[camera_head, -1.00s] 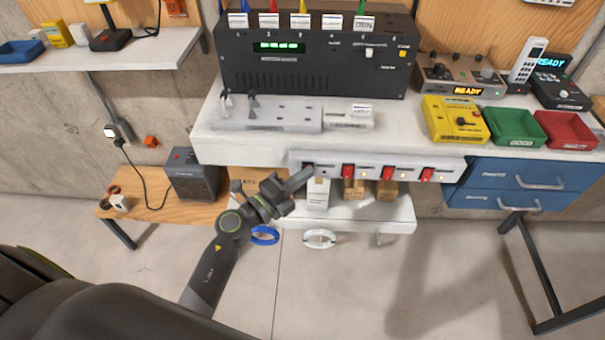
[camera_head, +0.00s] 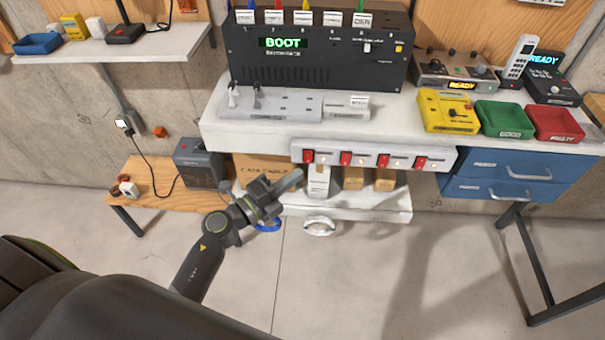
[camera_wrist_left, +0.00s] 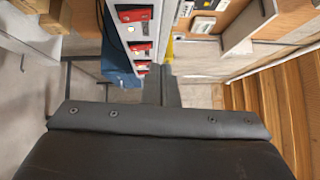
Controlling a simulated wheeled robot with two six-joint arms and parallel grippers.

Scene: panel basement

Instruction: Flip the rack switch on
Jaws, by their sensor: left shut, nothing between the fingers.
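A white switch strip (camera_head: 372,168) runs along the front edge of the bench and carries several red switches. The leftmost red switch (camera_head: 308,156) is in plain view. The black rack unit (camera_head: 318,62) on the bench shows "BOOT" in green on its display (camera_head: 283,43). My left gripper (camera_head: 298,175) is shut and empty, just below and left of the leftmost switch and apart from it. The left wrist view shows the strip with red switches (camera_wrist_left: 134,15) at the upper middle, above my dark gripper body. My right gripper is not in view.
A lower white shelf (camera_head: 370,207) under the strip holds small boxes, with a cardboard box (camera_head: 262,170) to their left. Blue drawers (camera_head: 515,178) are at the right. A yellow device (camera_head: 447,112), green tray (camera_head: 503,120) and red tray (camera_head: 556,124) sit on the bench. Open floor lies in front.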

